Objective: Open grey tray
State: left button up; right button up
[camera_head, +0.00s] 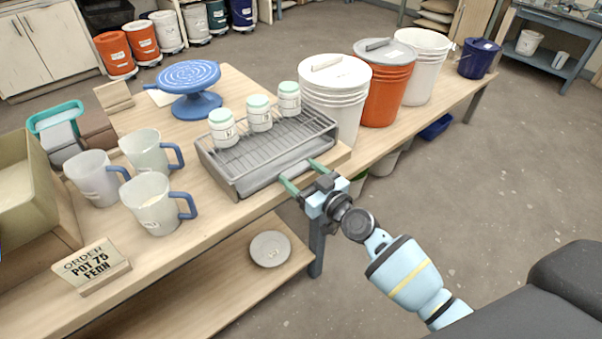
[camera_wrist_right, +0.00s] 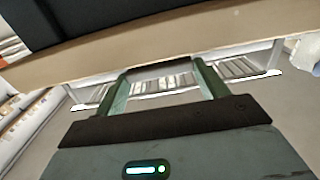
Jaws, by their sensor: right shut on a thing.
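The grey tray (camera_head: 270,174) lies on the wooden table, under a wire rack (camera_head: 285,135). Three white jars with pale green lids (camera_head: 260,114) stand on the rack. My right gripper (camera_head: 304,176) is at the tray's front edge, its green fingers set apart along that edge and shut on the tray. In the right wrist view the two green fingers (camera_wrist_right: 162,82) reach to a dark edge; the exact contact is hard to see. My left gripper is not in view.
Lidded white (camera_head: 335,90) and orange (camera_head: 388,85) buckets stand right of the tray. Several mugs (camera_head: 157,205) and an order sign (camera_head: 92,266) are to the left. A blue turntable (camera_head: 190,78) is behind. A plate (camera_head: 270,249) lies on the lower shelf. Floor in front is clear.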

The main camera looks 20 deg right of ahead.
jog(key=v, duration=1.4)
jog(key=shift+p, duration=0.4)
jog(key=o, duration=1.4)
jog(key=shift+s, duration=0.1)
jog(key=shift+b+v, duration=0.45)
jog(key=shift+v, duration=3.4)
